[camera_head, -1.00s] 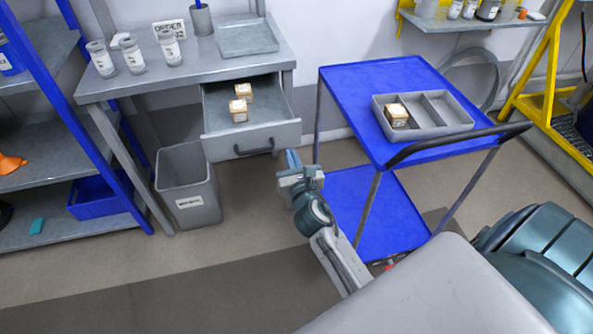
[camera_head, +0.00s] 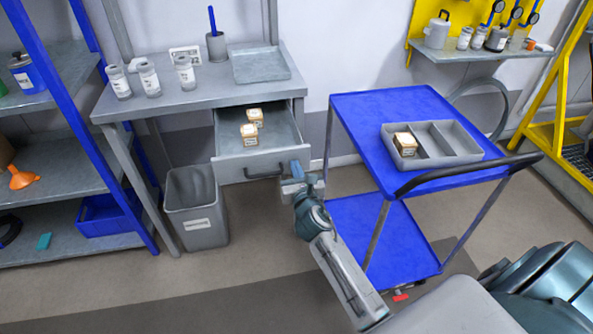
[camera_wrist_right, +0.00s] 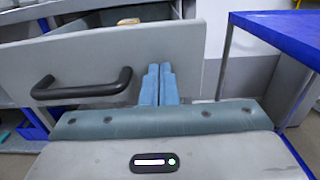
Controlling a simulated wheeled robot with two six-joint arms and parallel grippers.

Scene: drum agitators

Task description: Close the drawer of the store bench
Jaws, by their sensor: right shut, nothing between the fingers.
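The store bench (camera_head: 205,97) stands at the back left, and its drawer (camera_head: 230,169) is pulled out. Two small boxes (camera_head: 250,134) lie inside the drawer. The dark handle (camera_head: 262,175) is on the drawer front. My right gripper (camera_head: 294,168) is shut and empty at the right end of the drawer front. In the right wrist view the shut blue fingers (camera_wrist_right: 158,85) stand right of the handle (camera_wrist_right: 82,88), in front of the drawer front (camera_wrist_right: 185,50). I cannot tell whether they touch it. My left gripper is not in view.
A blue trolley (camera_head: 365,110) with a grey divided tray (camera_head: 470,150) stands close to the right of my right arm. A grey bin (camera_head: 197,215) stands below the drawer at the left. A blue-framed shelf (camera_head: 60,155) is at the far left.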

